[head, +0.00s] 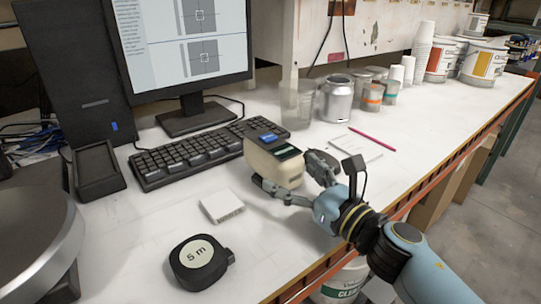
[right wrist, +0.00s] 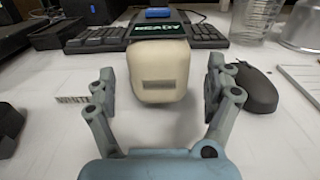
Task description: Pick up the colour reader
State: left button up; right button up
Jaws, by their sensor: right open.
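The colour reader (head: 272,165) is a cream, rounded block with a dark display on top. It sits on the white bench in front of the keyboard. In the right wrist view the colour reader (right wrist: 158,75) is straight ahead, and its display reads READY. My right gripper (head: 285,172) is open, with one finger on each side of the reader's near end. In the right wrist view a gap shows between the reader and each finger of my right gripper (right wrist: 160,80). My left gripper is not in view.
A dark mouse (right wrist: 257,88) lies close beside the right finger. The keyboard (head: 197,153) lies behind the reader. A small white block (head: 222,207) and a black tape measure (head: 201,262) lie to the left. A metal can (head: 337,99) stands behind. The front bench is mostly clear.

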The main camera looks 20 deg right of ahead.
jog(key=x, duration=0.5)
jog(key=shift+p, duration=0.4)
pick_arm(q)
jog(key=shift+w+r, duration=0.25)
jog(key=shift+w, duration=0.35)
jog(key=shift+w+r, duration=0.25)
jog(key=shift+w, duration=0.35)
pick_arm(e)
jog(key=c, duration=0.4)
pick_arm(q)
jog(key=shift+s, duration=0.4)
pick_arm(e)
jog(key=shift+r, duration=0.1)
jog(key=c, duration=1.3)
